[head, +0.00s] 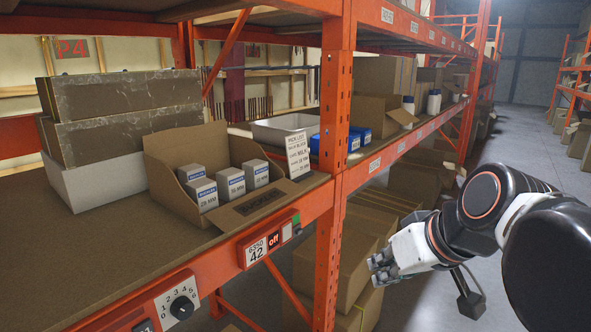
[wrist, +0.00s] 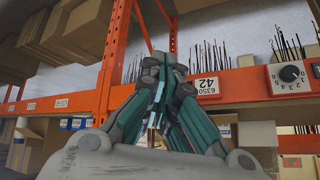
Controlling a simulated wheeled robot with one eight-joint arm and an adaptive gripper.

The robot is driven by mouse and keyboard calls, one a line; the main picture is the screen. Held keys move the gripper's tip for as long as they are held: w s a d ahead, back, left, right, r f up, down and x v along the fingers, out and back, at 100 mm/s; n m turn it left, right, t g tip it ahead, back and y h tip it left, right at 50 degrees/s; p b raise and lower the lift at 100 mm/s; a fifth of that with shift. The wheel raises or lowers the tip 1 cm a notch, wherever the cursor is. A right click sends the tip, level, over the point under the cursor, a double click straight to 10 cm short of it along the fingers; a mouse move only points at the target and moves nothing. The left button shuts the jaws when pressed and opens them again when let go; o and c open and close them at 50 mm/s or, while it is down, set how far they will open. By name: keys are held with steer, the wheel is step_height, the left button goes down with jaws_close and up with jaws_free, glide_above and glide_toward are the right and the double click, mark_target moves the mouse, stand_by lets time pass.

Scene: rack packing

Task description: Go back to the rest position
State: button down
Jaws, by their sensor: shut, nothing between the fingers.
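My gripper (head: 380,268) is at the right of the head view, in front of the orange rack and over the aisle side. It is apart from the shelf and the goods on it. In the wrist view my gripper (wrist: 163,68) fills the middle, its fingers drawn together with nothing between them. Behind them are the orange shelf beam and its label.
An open carton (head: 168,180) with several small white boxes stands on the shelf (head: 60,262). A pick list card (head: 297,154) stands beside it. An orange upright (head: 331,170) rises left of my gripper. Large cartons (head: 352,240) sit below. The aisle floor (head: 530,155) is clear.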

steer(key=s+d+f+m+h+b, duration=0.1)
steer(key=s+d+f+b, duration=0.1)
steer(key=f, duration=0.8)
steer(key=s+d+f+m+h+b, duration=0.1)
steer(key=s+d+f+h+b, duration=0.1)
steer(key=f, duration=0.8)
steer(key=s+d+b, duration=0.1)
steer(key=s+b, duration=0.1)
steer(key=s, duration=0.1)
steer(key=shift+s+f+m+b, duration=0.15)
steer(key=shift+f+m+b, duration=0.1)
steer(key=shift+m+b, duration=0.15)
